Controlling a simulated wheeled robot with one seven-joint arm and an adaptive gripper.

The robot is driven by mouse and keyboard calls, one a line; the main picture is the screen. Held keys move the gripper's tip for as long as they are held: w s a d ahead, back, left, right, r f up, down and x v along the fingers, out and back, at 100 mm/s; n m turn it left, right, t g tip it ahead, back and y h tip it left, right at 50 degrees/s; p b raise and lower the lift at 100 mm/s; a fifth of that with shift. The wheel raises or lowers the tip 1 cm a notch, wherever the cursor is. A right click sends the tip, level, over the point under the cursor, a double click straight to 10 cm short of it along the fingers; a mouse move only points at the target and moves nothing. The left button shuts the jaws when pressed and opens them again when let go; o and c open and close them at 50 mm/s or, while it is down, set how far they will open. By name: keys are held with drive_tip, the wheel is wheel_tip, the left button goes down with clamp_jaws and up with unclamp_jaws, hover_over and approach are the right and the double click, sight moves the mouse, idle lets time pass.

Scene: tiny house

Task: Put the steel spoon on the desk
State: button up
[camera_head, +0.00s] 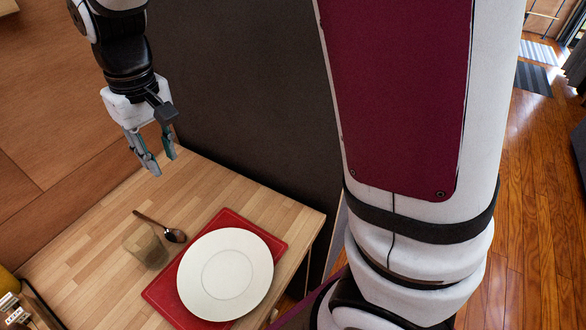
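The spoon (175,236) lies on the light wooden desk top (90,260), with its brownish handle pointing to the upper left and its dark, shiny bowl to the lower right. It lies between a clear glass and a red board. My gripper (162,164) is in the upper left of the view, pointing down, beyond the spoon in the picture. Its fingers are apart with nothing between them. It appears to be above the back part of the desk; its exact height is hard to tell.
The glass (148,249) stands left of the spoon. A white plate (226,273) rests on the red board (162,292). A dark panel (240,100) rises behind the desk. A yellow object (8,281) sits at the left edge. The desk's back left area looks clear.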

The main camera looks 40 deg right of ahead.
drive_tip(key=s+d+r+m+t, duration=0.1)
drive_tip(key=s+d+r, duration=0.3)
drive_tip(key=s, duration=0.2)
drive_tip(key=s+d+r+m, duration=0.1)
drive_tip(key=s+d+r, duration=0.2)
drive_tip(key=s+d, duration=0.35)
drive_tip(key=s, duration=0.5)
drive_tip(key=s+d+m+t, duration=0.1)
drive_tip(key=s+d, duration=0.1)
drive_tip(key=s, duration=0.4)
drive_tip(key=shift+s+d+h, duration=0.3)
drive_tip(key=shift+s+h, duration=0.1)
drive_tip(key=shift+f, duration=0.1)
wheel_tip(320, 180, up, 7)
drive_tip(key=t+p, duration=0.1)
drive_tip(key=p, duration=0.4)
drive_tip(key=shift+t, duration=0.3)
drive_tip(key=shift+f, duration=0.1)
